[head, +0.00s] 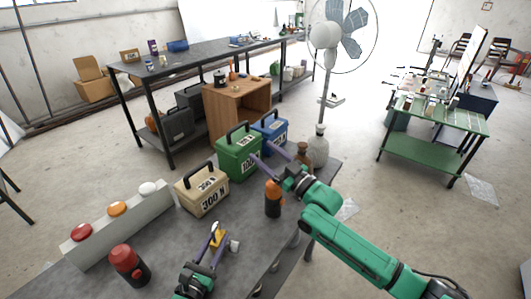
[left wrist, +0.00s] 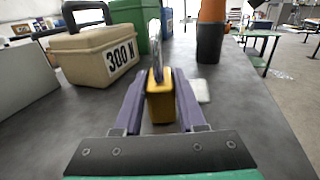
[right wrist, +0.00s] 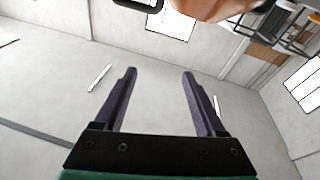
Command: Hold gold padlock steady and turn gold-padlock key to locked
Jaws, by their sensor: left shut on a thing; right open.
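The gold padlock (head: 219,238) stands on the dark table in the head view, and it also shows in the left wrist view (left wrist: 161,100). My left gripper (head: 214,243) is shut on the padlock's body, with one finger on each side. My right gripper (head: 263,155) is open and empty, raised in front of the green box and away from the padlock. In the right wrist view its fingers (right wrist: 160,100) are apart with nothing between them.
A beige 300 N box (head: 202,191), a green box (head: 237,160) and a blue box (head: 270,136) stand behind the padlock. An orange-and-black bottle (head: 273,199) stands to its right, a red-and-black one (head: 127,263) to its left. A button panel (head: 117,226) is at the left.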

